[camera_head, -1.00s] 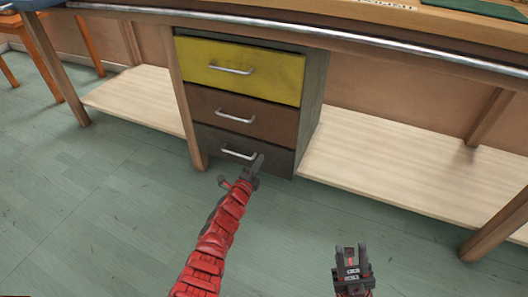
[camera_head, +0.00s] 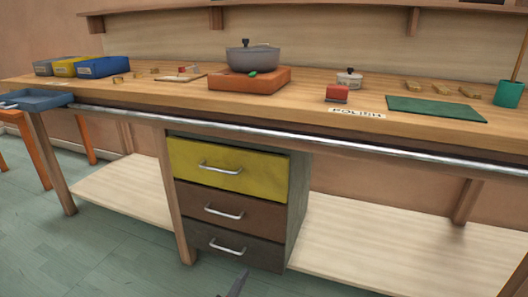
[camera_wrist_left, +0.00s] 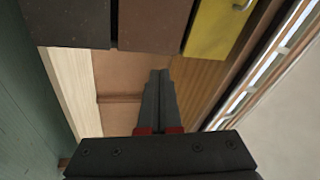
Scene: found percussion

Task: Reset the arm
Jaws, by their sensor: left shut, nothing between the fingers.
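My left gripper (camera_head: 236,284) shows only as a dark tip at the bottom of the head view, in front of the lowest drawer. In the left wrist view the left gripper (camera_wrist_left: 158,78) is shut, its fingers together with nothing between them. The drawer unit has a yellow top drawer (camera_head: 228,170), a brown middle drawer (camera_head: 232,208) and a dark grey bottom drawer (camera_head: 236,247). All three look closed. The yellow drawer also shows in the left wrist view (camera_wrist_left: 215,25). My right gripper is out of view.
The workbench (camera_head: 180,97) holds a grey pot (camera_head: 252,60) on an orange block (camera_head: 250,80), coloured bins (camera_head: 103,67), a small white pot (camera_head: 349,79) and a green mat (camera_head: 436,108). A metal rail (camera_head: 300,137) runs along its front edge. Pale low shelves flank the drawers.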

